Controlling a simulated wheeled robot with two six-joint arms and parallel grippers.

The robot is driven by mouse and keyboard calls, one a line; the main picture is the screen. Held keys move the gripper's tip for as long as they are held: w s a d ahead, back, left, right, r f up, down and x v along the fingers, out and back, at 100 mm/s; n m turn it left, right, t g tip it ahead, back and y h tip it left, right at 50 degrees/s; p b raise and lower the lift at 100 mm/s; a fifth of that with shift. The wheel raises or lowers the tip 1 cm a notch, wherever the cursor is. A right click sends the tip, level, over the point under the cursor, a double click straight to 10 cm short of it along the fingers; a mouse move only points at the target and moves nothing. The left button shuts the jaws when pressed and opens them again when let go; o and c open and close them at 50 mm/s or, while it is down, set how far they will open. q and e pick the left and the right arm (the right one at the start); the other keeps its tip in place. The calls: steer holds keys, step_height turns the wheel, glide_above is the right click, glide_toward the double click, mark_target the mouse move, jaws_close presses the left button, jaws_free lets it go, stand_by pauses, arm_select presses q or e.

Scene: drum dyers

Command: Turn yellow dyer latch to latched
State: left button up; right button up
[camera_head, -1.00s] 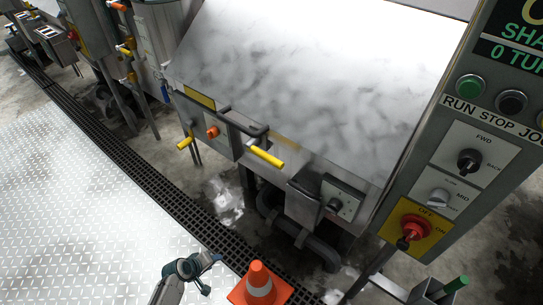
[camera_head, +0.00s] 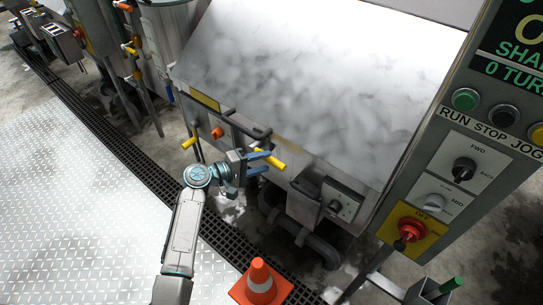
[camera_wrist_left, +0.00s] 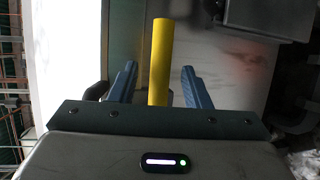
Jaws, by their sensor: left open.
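The yellow latch handle (camera_head: 271,157) sticks out from the front of the steel dyer (camera_head: 290,90), below its sloped lid. My left gripper (camera_head: 262,162) is open at this handle. In the left wrist view the yellow handle (camera_wrist_left: 160,62) stands between the two blue fingers (camera_wrist_left: 160,84), with a visible gap on each side. Part of the handle is hidden by the gripper in the head view. A second, smaller yellow handle (camera_head: 188,143) and an orange knob (camera_head: 217,133) sit to the left. My right gripper is not in view.
A control panel (camera_head: 455,150) with buttons and a red-and-yellow switch stands at the right. A grey box with a dial (camera_head: 341,202) is right of the handle. An orange cone (camera_head: 260,284) stands on the floor. A drain grate (camera_head: 130,165) crosses the floor.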

mark_target(267, 161)
arm_select(q)
steer(key=shift+p+x, duration=0.35)
steer(key=shift+x, duration=1.5)
steer(key=shift+f, duration=0.1)
jaws_close()
